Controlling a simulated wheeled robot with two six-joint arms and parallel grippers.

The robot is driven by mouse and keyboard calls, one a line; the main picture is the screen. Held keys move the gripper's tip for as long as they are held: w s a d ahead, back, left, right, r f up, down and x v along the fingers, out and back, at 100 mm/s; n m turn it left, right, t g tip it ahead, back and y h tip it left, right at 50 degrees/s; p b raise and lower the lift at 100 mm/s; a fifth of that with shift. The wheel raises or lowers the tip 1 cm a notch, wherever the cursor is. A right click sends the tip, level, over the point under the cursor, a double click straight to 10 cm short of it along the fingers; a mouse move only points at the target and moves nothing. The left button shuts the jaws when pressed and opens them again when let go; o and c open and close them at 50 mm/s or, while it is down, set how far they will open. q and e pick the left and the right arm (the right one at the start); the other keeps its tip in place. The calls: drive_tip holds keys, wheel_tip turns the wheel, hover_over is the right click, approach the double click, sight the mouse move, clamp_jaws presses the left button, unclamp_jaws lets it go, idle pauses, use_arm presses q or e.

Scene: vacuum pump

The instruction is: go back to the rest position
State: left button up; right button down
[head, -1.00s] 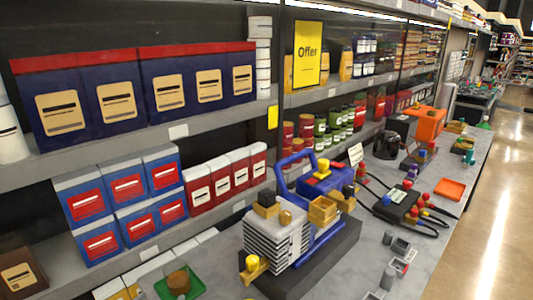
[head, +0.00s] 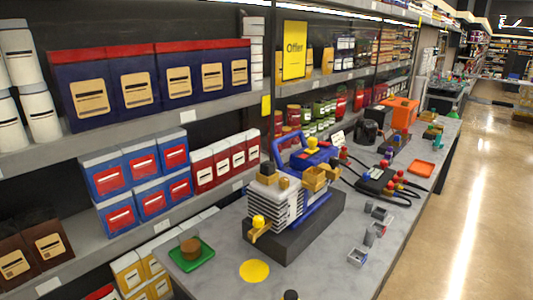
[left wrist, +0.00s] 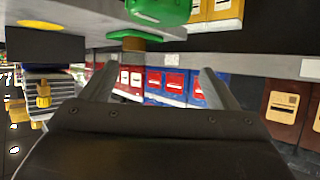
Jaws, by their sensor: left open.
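My left gripper (left wrist: 158,85) shows in the left wrist view, its two fingers apart with nothing between them. That view is upside down. No gripper shows in the head view, and my right gripper is out of sight. The vacuum pump (head: 276,205), with a blue frame, finned grey body and yellow fittings, stands on a dark base on the grey table (head: 225,240). It also shows at the left of the left wrist view (left wrist: 50,85), apart from the gripper.
A green tray (head: 194,258) with a brown piece and a yellow disc (head: 254,271) lie at the table's near end. Small grey parts (head: 357,257) lie right of the pump. Shelves of boxes (head: 135,165) line the left. The aisle floor (head: 470,200) at right is clear.

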use_arm(q)
drive_tip(key=s+f+g+y, duration=0.1)
drive_tip(key=s+f+g, duration=0.3)
drive_tip(key=s, duration=0.9)
drive_tip(key=s+f+g, duration=0.2)
drive_tip(key=s+g, duration=0.3)
drive_tip(key=s, duration=0.8)
wheel_tip(320, 180, down, 24)
drive_tip(key=a+g, duration=0.1)
drive_tip(key=a, duration=0.1)
drive_tip(key=s+d+f+g, duration=0.1)
drive_tip(key=s+f, duration=1.3)
drive_tip(key=f, duration=0.1)
drive_tip(key=shift+s+d+f+g+h, duration=0.3)
drive_tip(key=shift+s+d+f+h, duration=0.05)
drive_tip(key=shift+h, duration=0.05)
